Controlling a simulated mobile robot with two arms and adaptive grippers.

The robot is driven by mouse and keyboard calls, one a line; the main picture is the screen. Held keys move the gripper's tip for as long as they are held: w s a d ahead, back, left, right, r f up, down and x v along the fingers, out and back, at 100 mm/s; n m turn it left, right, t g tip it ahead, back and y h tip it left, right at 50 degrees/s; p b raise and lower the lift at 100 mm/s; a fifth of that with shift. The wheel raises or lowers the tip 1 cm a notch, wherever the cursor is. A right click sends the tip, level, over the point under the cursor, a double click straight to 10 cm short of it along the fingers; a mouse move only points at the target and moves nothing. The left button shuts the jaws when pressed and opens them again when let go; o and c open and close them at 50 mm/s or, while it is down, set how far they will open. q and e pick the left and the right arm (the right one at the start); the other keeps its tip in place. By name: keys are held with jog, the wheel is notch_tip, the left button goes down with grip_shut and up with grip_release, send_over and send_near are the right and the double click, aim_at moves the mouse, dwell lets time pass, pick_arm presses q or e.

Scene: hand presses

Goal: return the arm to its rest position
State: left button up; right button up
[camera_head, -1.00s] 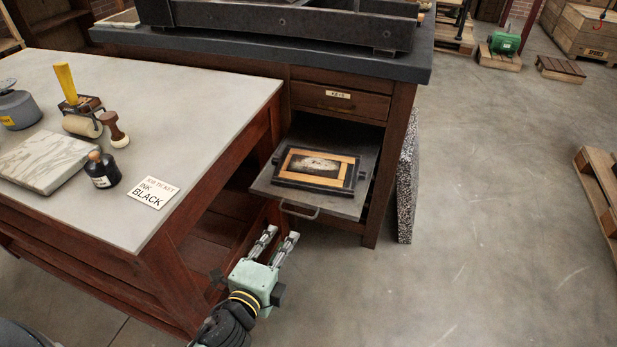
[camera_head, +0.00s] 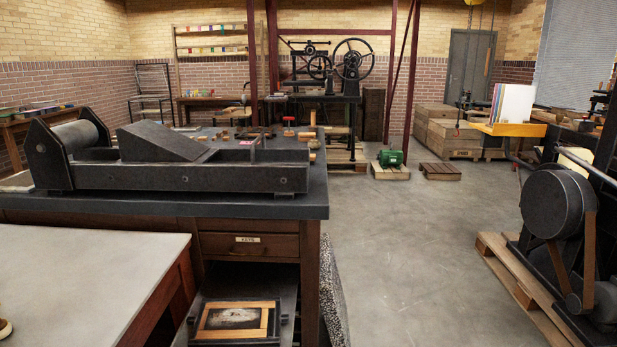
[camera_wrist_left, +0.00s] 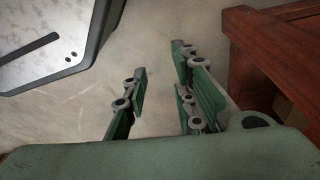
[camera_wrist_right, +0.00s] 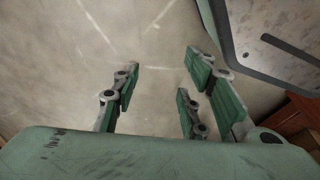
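My left gripper (camera_wrist_left: 160,78) shows in the left wrist view with its green-padded fingers apart and nothing between them. It hangs over bare concrete floor, with a red-brown wooden table part (camera_wrist_left: 285,55) to its right. My right gripper (camera_wrist_right: 163,80) shows in the right wrist view, also with fingers apart and empty over the floor. Neither gripper nor arm appears in the head view, so their full arm poses are hidden.
In the head view, a grey-topped table (camera_head: 80,280) is at lower left. Behind it a dark bench (camera_head: 318,195) carries a roller press (camera_head: 180,175). A framed plate (camera_head: 235,320) lies on a low shelf. A machine on a pallet (camera_head: 525,290) stands right. The middle floor is clear.

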pick_arm(q)
jog(key=s+a+g+p, duration=0.1)
jog(key=s+a+p, duration=0.2)
jog(key=s+p, duration=1)
jog(key=s, duration=0.3)
jog(key=shift+s+f, duration=0.25)
jog(key=shift+f, duration=0.15)
pick_arm(e)
jog(key=s+d+g, duration=0.1)
jog(key=s+d, duration=0.2)
jog(key=s, duration=1.3)
jog(key=shift+s+f, duration=0.25)
jog(key=shift+f, duration=0.15)
